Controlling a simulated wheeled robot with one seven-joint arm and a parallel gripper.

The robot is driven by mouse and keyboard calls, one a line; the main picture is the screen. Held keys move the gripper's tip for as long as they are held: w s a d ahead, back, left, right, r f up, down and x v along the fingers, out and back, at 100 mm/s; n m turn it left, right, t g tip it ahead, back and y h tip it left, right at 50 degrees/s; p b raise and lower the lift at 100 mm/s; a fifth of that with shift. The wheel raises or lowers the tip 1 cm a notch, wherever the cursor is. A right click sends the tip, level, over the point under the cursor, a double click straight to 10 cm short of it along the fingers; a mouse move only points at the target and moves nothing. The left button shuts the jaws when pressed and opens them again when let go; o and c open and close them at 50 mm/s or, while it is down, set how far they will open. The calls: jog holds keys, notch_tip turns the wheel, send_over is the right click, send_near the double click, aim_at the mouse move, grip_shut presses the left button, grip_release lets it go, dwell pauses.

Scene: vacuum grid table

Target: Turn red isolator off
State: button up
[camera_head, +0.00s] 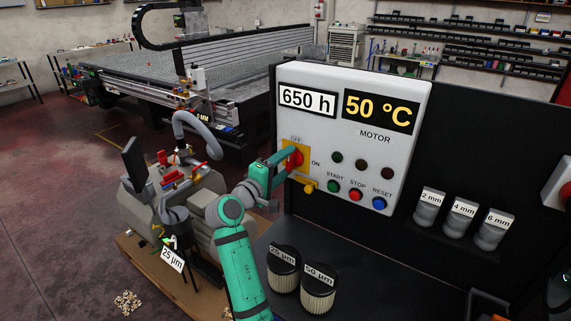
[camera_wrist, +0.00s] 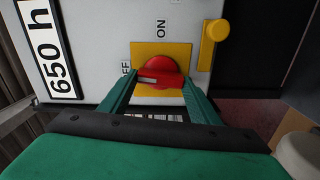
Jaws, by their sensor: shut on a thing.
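The red isolator (camera_head: 294,158) is a rotary knob on a yellow plate at the left side of the white control panel (camera_head: 400,190). OFF is printed above the plate and ON to its right. In the wrist view the red knob (camera_wrist: 160,74) sits between my two green fingers, its grip bar lying roughly across the picture. My gripper (camera_head: 284,163) is at the panel, shut on the knob, and partly hides it in the head view. The wrist view shows my gripper (camera_wrist: 160,82) with a fingertip at each side of the knob.
A yellow tab (camera_head: 308,186) sticks out just below the knob. START, STOP (camera_head: 355,195) and RESET buttons lie to its lower right. A pump (camera_head: 165,200) with a grey hose stands at left.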

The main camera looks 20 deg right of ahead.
jog(key=shift+f+n, duration=0.1)
jog(key=shift+n, duration=0.5)
jog(key=o, duration=1)
jog(key=shift+o, duration=0.2)
jog(key=v, duration=1)
jog(key=shift+s+a, duration=0.3)
